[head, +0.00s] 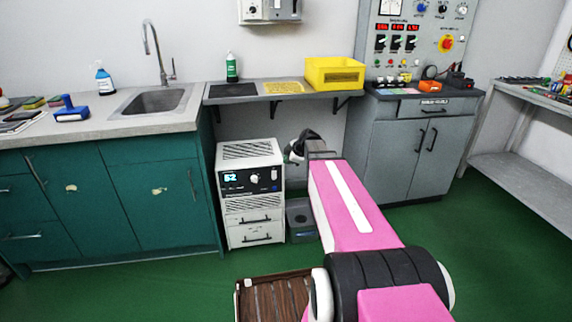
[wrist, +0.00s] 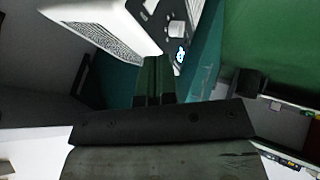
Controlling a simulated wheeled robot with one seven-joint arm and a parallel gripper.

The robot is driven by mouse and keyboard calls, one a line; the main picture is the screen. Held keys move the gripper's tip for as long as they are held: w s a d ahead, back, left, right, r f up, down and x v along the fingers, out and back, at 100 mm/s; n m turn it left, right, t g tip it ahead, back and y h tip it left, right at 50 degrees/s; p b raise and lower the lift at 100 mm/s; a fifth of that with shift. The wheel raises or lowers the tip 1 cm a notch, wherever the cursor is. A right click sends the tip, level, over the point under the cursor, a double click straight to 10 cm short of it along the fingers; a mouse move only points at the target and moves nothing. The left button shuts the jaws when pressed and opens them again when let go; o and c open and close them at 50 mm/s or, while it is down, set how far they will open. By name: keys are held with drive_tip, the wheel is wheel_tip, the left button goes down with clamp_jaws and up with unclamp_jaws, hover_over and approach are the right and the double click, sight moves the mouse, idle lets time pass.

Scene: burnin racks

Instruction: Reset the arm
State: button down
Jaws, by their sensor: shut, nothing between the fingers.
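My pink arm reaches forward from the bottom of the head view, low in front of the wall shelf. My gripper (wrist: 156,62) shows in the wrist view as two dark fingers side by side, shut with nothing between them. In the head view the dark wrist end of the arm is beside the upper right of the white instrument unit (head: 250,190), and the fingers cannot be made out there. The unit also shows in the wrist view (wrist: 105,30), tilted, with its vents and dial panel beyond the fingers. I cannot tell the exact gap between them.
Above the arm, a grey shelf (head: 275,94) holds a yellow bin (head: 334,74) and a green bottle (head: 231,67). A teal sink cabinet (head: 120,190) stands left, a grey control cabinet (head: 408,145) right. A dark grey box (head: 300,221) sits beside the unit. Green floor is open at right.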

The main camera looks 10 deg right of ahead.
drive_tip(key=s+a+f+m+g+h, duration=0.1)
drive_tip(key=s+f+m+g+h, duration=0.1)
drive_tip(key=s+f+m, duration=0.3)
drive_tip(key=s+a+f+m+g+h, duration=0.1)
drive_tip(key=s+f+m+g+h, duration=0.2)
drive_tip(key=s+m, duration=0.8)
drive_tip(key=shift+s+a+f+m+g, duration=0.45)
drive_tip(key=shift+s+f, duration=0.5)
drive_tip(key=shift+s, duration=3.65)
drive_tip(key=shift+d, duration=0.1)
